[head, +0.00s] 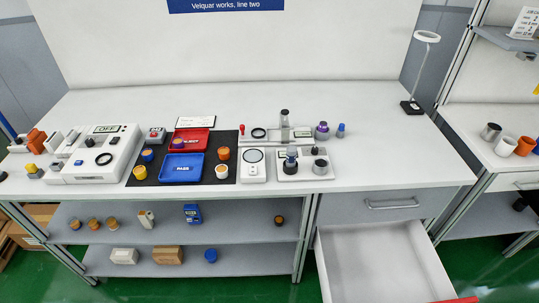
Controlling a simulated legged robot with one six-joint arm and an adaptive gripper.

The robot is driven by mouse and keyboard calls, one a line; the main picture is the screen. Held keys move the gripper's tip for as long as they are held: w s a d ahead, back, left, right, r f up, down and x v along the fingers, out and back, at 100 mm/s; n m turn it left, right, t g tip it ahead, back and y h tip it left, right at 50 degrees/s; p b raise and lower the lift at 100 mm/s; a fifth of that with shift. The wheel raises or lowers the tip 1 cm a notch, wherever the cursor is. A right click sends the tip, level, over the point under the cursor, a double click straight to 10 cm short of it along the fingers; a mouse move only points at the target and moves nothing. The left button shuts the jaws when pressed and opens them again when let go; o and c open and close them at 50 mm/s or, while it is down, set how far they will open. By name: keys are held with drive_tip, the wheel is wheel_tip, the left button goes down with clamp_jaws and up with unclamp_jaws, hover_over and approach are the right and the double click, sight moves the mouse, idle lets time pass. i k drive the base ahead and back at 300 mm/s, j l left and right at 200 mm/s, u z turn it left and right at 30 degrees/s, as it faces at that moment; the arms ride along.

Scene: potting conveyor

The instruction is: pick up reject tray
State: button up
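The reject tray (204,133) is a shallow red tray with a white label on its front. It lies toward the back of a black mat (238,142) on the left half of the white bench. A blue pass tray (184,178) lies just in front of the red one. My gripper is not in view.
Small pots, including orange ones (224,153) (140,173), stand around the trays. A white machine (100,155) is left, and grey-white devices (253,166) are right. An empty drawer (375,260) stands open below, front right.

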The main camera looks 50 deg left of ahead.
sight(194, 140)
drive_tip(key=u, duration=2.5)
drive_tip(key=i+j+z, duration=0.25)
drive_tip(key=i+j, duration=0.2)
drive_tip(key=i+j+z, duration=0.25)
drive_tip(key=i+j, duration=0.25)
drive_tip(key=i+j+z, duration=0.3)
drive_tip(key=i+j, duration=0.2)
drive_tip(key=j, duration=0.15)
